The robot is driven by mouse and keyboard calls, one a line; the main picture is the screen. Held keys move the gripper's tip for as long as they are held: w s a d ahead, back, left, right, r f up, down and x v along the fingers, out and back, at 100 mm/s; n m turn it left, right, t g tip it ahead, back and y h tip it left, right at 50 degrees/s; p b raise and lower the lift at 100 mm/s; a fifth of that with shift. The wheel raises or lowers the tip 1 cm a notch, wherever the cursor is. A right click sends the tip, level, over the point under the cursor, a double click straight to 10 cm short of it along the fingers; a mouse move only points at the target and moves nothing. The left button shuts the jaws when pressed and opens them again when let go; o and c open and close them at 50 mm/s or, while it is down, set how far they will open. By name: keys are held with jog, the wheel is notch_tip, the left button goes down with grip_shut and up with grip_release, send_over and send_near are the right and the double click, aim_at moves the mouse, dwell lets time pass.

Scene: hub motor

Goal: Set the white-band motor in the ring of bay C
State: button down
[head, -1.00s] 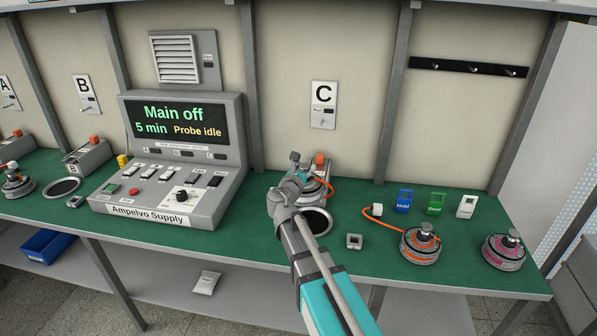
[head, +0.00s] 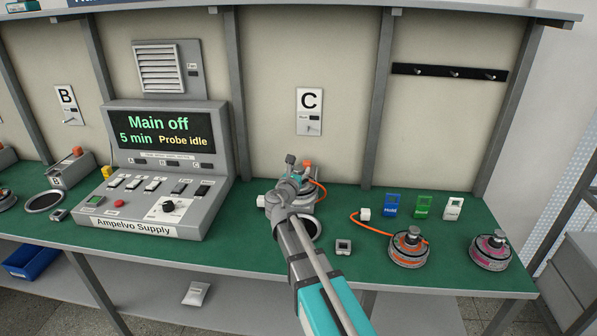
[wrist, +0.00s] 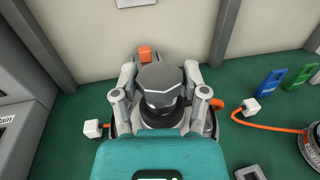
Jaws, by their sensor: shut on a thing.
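My gripper (wrist: 161,98) is shut on a motor (wrist: 160,78) with a dark grey top, one finger on each side of it. The motor's band colour is hidden by the fingers and my wrist. A white plug (wrist: 93,128) shows at its lower left. In the head view, my gripper (head: 287,188) is in bay C, in front of the post with the orange top (head: 308,165). The ring of bay C (head: 318,229) shows only partly behind my arm. I cannot tell whether the motor touches the bench. The bay C sign (head: 309,111) is on the wall behind.
An orange-band motor (head: 408,250) with an orange cable and white plug (head: 365,213) stands to the right, beside a magenta-band motor (head: 490,251). Blue, green and white tags (head: 423,207) stand behind them. The Ampelvo Supply console (head: 170,165) is left of my arm.

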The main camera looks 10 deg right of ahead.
jog(key=shift+f, duration=0.15)
notch_tip(320, 180, down, 11)
jog(key=b, duration=1.1)
jog(key=shift+r, duration=0.2)
jog(key=shift+f+b, duration=0.45)
dwell(0.5)
jog(key=shift+s+f, duration=0.1)
jog(key=shift+f, duration=0.2)
jog(key=shift+f+b, duration=1.15)
jog(key=shift+b, duration=0.3)
dwell(1.1)
grip_release()
jog(key=shift+s, duration=0.1)
jog(key=shift+v, duration=5.95)
